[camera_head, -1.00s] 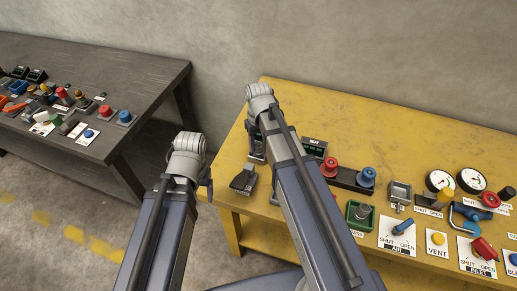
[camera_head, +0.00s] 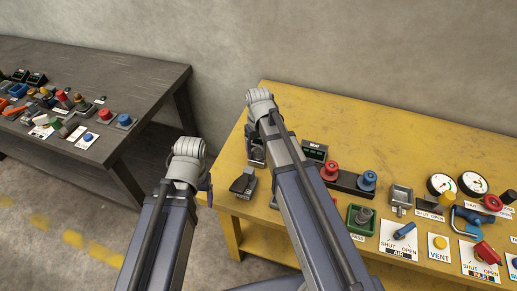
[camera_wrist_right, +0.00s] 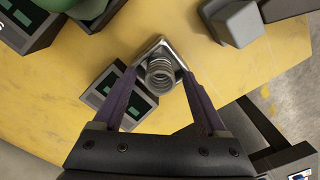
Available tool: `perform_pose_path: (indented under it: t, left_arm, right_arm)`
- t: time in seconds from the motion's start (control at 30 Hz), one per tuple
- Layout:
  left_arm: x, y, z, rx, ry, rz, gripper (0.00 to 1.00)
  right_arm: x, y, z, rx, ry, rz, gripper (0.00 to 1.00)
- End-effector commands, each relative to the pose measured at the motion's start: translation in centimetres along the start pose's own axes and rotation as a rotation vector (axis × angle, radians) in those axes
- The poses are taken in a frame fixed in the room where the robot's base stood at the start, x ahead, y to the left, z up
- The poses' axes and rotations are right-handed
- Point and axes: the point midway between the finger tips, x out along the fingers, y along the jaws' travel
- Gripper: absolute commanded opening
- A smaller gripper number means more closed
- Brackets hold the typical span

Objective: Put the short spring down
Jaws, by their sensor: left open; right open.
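The short spring (camera_wrist_right: 160,73) is a silvery coil standing in a small square metal holder (camera_wrist_right: 151,46) in the right wrist view. My right gripper (camera_wrist_right: 160,77) is open, with one purplish finger on either side of the spring and a visible gap to each. In the head view my right arm mostly hides this gripper, and I cannot make out the spring there. My left gripper (camera_head: 208,190) is open, mostly hidden behind its own wrist, off the yellow table's left edge.
A display box (camera_head: 314,151) stands close to the holder on the yellow table (camera_head: 400,130). A grey block (camera_head: 243,183) sits near its left edge. Red (camera_head: 330,169) and blue (camera_head: 368,180) knobs, gauges and valves lie right. A dark table (camera_head: 150,80) stands left.

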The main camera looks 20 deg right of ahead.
Motion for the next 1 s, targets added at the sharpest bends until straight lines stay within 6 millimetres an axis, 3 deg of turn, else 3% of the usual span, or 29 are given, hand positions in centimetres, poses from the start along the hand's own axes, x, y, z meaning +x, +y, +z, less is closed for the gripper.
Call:
perform_pose_path:
  t: [0.37, 1.0]
  left_arm:
    - [-1.8, -0.2, 0.1, 0.0, 0.0, 0.0, 0.75]
    - [-11.0, -1.1, 0.7, 0.0, 0.0, 0.0, 0.75]
  right_arm:
    - [-1.8, 0.0, 0.0, 0.0, 0.0, 0.0, 0.75]
    - [-11.1, 0.0, 0.0, 0.0, 0.0, 0.0, 0.75]
